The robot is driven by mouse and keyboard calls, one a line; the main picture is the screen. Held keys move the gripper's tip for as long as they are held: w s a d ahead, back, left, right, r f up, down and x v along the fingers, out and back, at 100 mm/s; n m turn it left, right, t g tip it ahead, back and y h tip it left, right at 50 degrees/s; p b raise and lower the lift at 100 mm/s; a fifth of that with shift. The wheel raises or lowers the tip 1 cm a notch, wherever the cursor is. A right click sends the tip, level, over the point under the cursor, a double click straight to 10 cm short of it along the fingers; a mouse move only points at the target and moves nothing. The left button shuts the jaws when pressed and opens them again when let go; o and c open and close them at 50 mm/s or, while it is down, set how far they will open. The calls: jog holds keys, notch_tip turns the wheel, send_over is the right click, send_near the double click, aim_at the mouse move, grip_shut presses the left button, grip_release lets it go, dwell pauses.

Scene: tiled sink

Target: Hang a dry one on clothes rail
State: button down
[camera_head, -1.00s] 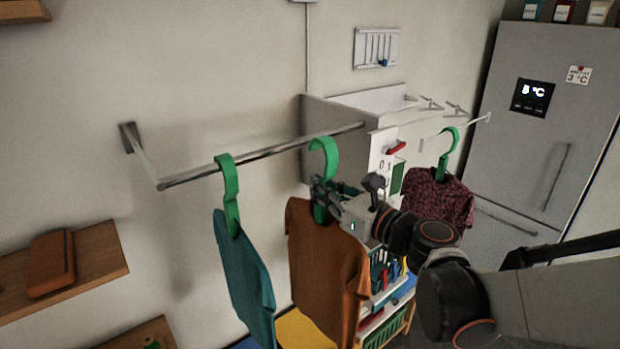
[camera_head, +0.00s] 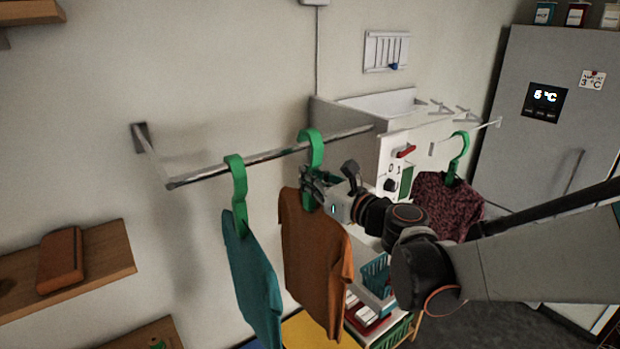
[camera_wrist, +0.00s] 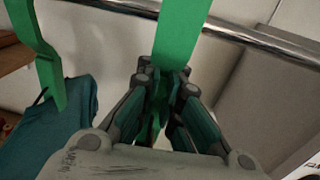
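An orange-brown shirt (camera_head: 316,262) hangs on a green hanger (camera_head: 312,150). My gripper (camera_head: 312,188) is shut on this hanger's stem, below its hook. The hook is at the metal clothes rail (camera_head: 268,155); I cannot tell whether it bears on it. In the wrist view the green stem (camera_wrist: 182,45) runs up from between my fingers (camera_wrist: 165,95) and passes in front of the rail (camera_wrist: 240,38). A teal shirt (camera_head: 250,275) hangs on a green hanger (camera_head: 238,185) on the rail, to the left. A dark red patterned shirt (camera_head: 447,205) hangs on another green hanger (camera_head: 458,155) at the right.
A grey fridge (camera_head: 545,130) is at the right. A wooden shelf (camera_head: 100,262) juts from the wall at lower left. A teal basket (camera_head: 376,283) sits below the sink.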

jog(key=shift+x, duration=2.15)
jog(key=shift+w+f, duration=0.2)
jog(key=shift+f, duration=0.05)
jog(key=shift+f+b, duration=1.2)
jog(key=shift+b, duration=0.15)
jog(key=c, duration=1.7)
grip_release()
jog(key=shift+s+d, duration=0.1)
jog(key=shift+d, duration=0.05)
